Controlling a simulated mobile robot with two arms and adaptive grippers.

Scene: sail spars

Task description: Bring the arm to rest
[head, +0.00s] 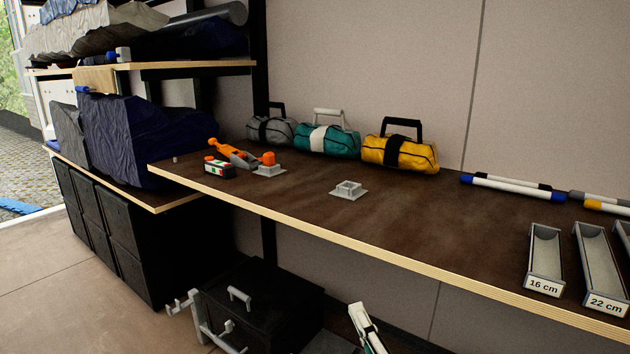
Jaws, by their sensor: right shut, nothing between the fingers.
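My right gripper (361,315) shows at the bottom edge, right of centre, as a narrow white and black shape with a little green. It is shut and empty. It hangs low, in front of and below the edge of the brown workbench (300,205), touching nothing that I can see. The rest of that arm is cut off by the frame. My left gripper is not in view.
On the bench are grey (270,129), teal (345,141) and yellow (415,156) bags, an orange tool (233,155), a small grey socket (348,190), spars (510,188) and labelled trays (545,258). A black box (265,300) stands below.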

